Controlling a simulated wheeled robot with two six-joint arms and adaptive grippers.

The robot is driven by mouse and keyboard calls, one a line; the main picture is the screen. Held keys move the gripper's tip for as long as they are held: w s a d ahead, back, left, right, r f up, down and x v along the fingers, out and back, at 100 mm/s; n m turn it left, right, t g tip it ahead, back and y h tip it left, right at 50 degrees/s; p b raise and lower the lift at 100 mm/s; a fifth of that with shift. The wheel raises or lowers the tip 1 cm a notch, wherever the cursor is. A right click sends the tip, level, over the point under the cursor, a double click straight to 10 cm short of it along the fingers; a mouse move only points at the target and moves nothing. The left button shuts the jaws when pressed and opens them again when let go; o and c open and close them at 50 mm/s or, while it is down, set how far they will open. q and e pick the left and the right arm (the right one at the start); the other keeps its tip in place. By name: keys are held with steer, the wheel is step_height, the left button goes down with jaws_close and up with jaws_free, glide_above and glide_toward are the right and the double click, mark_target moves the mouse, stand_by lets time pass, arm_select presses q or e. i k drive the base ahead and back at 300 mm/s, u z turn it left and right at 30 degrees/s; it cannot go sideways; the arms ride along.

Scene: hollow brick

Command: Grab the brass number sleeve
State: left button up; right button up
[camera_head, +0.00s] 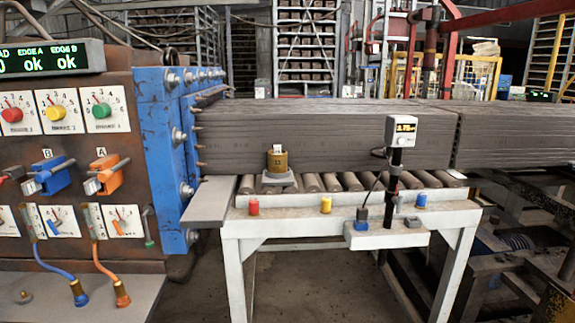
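A short brass-coloured sleeve (277,162) stands upright on a small grey stand (278,180) at the back left of the white bench. It looks like the brass number sleeve, but I cannot read a number on it. A pale piece with a dark top sticks up from its middle. Neither my left nor my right gripper is in view, and nothing is touching the sleeve.
The white bench (350,227) carries red, yellow and blue pegs, and a display on a black post (393,170). Rollers and a long grey clay column (300,125) lie behind. A blue machine (165,130) and a control panel (75,140) stand left.

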mark_target(277, 164)
steer(key=z, duration=0.65)
steer(key=i, duration=0.65)
steer(key=z, duration=0.45)
steer(key=i, duration=1)
steer(key=u, duration=0.55)
